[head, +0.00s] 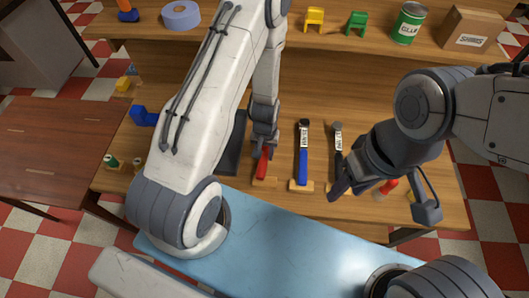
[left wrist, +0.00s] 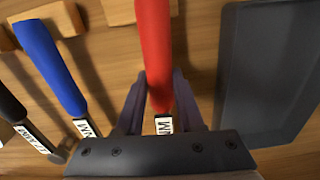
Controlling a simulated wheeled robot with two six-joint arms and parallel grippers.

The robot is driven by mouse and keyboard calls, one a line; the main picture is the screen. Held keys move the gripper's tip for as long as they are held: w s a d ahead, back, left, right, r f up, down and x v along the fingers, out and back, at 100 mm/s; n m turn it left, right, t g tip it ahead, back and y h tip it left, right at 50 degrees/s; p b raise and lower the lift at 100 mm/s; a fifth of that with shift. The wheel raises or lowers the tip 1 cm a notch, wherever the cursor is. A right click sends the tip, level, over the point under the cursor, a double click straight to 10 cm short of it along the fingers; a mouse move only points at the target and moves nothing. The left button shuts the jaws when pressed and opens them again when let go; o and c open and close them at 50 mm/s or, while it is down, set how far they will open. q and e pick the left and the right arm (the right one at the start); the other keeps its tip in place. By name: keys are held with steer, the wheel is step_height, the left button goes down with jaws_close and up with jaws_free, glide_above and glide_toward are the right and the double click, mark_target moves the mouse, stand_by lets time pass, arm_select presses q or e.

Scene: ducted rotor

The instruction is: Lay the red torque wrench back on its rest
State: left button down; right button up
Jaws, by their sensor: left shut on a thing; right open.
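The red torque wrench (head: 262,164) is in my left gripper (head: 264,139). In the left wrist view its red handle (left wrist: 155,50) runs between the two fingers (left wrist: 160,100), with a white label by the gripper body. A wooden rest block (head: 264,182) lies by the handle's end; it shows partly behind the handle in the left wrist view (left wrist: 120,11). I cannot tell whether the wrench touches it. The wrench's head is hidden by the gripper. My right gripper (head: 347,184) is open, near the black wrench, with its fingers partly hidden.
A blue wrench (head: 303,160) and a black wrench (head: 338,142) lie to the right on wooden blocks. A dark grey tray (left wrist: 268,75) is close beside the left gripper. A red object (head: 388,187) is by the right gripper. A shelf with a can (head: 409,23) and box (head: 470,30) is behind.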

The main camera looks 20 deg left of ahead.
arm_select(q)
steer(key=shift+f, duration=0.2)
stand_by(0.3)
steer(key=shift+f+b, duration=0.25)
steer(key=shift+b, duration=0.15)
steer(key=shift+c, duration=2.3)
jaws_free()
step_height(320, 180, up, 11)
steer(key=p, duration=0.9)
steer(key=shift+f, duration=0.2)
steer(key=shift+d, duration=0.1)
